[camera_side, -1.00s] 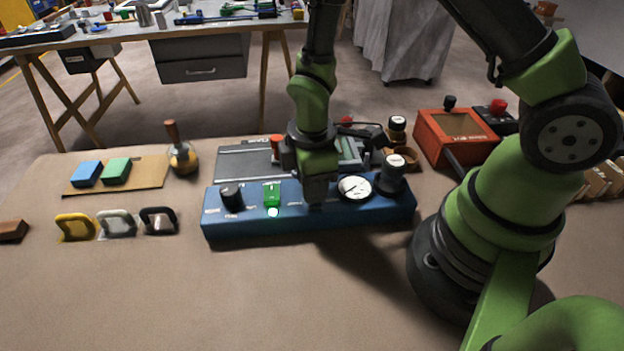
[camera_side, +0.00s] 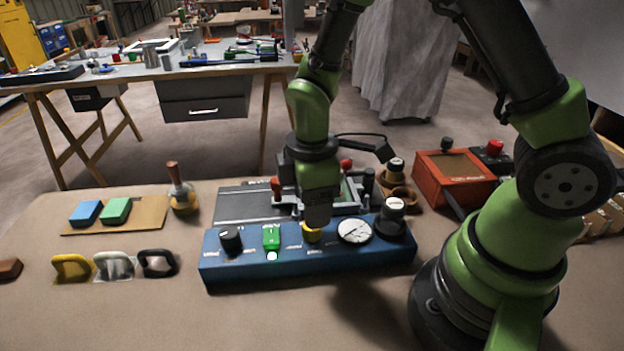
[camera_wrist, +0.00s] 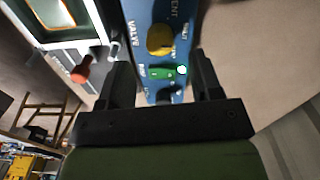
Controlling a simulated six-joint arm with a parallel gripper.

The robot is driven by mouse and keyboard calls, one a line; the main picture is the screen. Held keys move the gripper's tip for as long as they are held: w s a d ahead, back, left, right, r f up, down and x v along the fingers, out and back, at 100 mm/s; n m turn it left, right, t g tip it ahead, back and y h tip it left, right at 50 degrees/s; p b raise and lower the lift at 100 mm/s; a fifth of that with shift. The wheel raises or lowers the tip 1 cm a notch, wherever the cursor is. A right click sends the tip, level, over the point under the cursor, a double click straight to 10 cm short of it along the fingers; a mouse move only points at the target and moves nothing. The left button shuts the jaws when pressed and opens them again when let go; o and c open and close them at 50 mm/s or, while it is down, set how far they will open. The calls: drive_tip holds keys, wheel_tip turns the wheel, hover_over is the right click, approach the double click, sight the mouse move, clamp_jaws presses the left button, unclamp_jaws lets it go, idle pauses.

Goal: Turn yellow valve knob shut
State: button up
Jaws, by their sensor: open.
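The yellow valve knob (camera_side: 312,232) sits on top of the blue control panel (camera_side: 270,269), between the green switch and the white dial. It also shows in the wrist view (camera_wrist: 160,40), beyond the fingertips and beside the printed word VALVE. My gripper (camera_side: 317,220) is above the knob in the side view and partly hides its top. In the wrist view my gripper (camera_wrist: 163,75) is open, with its two dark fingers apart and nothing held between them. The knob's exact turned position is hard to read.
The panel also carries a black knob (camera_side: 231,240), a green switch (camera_side: 271,238), a white dial (camera_side: 354,230) and a dark post with a white top (camera_side: 392,215). A grey device with a red handle (camera_side: 277,189) stands right behind. The table in front is clear.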

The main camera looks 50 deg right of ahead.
drive_tip(key=shift+r, duration=2.3)
drive_tip(key=s+d+r+m+t+y, duration=0.1)
drive_tip(key=s+r+m+t, duration=0.2)
drive_tip(key=s+r+m, duration=0.3)
drive_tip(key=s+r+m+t+y, duration=0.1)
drive_tip(key=s+r+m+t, duration=0.3)
drive_tip(key=r+m, duration=0.4)
wheel_tip(320, 180, up, 2)
drive_tip(key=shift+s+d+r+m, duration=0.2)
drive_tip(key=shift+s+d+m, duration=0.2)
drive_tip(key=shift+s, duration=0.45)
